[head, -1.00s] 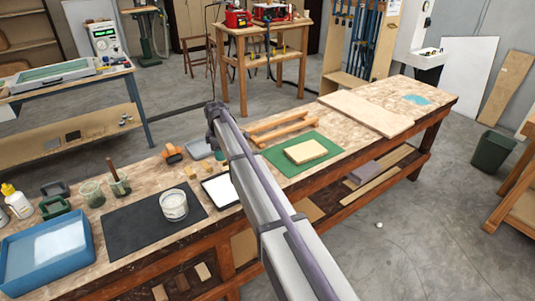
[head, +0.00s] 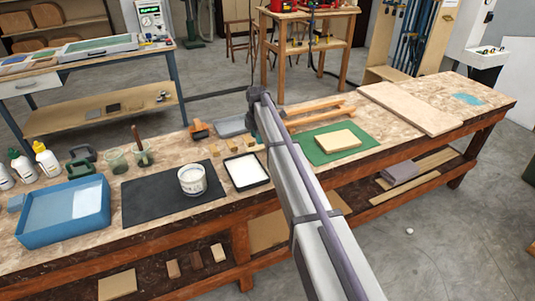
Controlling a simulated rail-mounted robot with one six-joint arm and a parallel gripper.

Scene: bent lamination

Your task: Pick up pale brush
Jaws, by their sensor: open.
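I cannot make out a brush that is clearly pale. A reddish-brown handle (head: 137,137) stands upright in a small greenish jar (head: 144,158) at the back left of the workbench; its lower end is hidden in the jar. A second greenish jar (head: 117,161) stands just left of it. My arm crosses the picture from the lower right up to the bench's back edge. My gripper does not show; the end of the arm is hidden behind its own link.
The workbench (head: 300,165) carries a blue tray (head: 63,240), a dark mat (head: 150,208) with a white tub (head: 192,180), a black-rimmed white tray (head: 246,171), several small wood blocks, a green mat (head: 313,154) with a pale board (head: 334,140), and a large board (head: 410,108).

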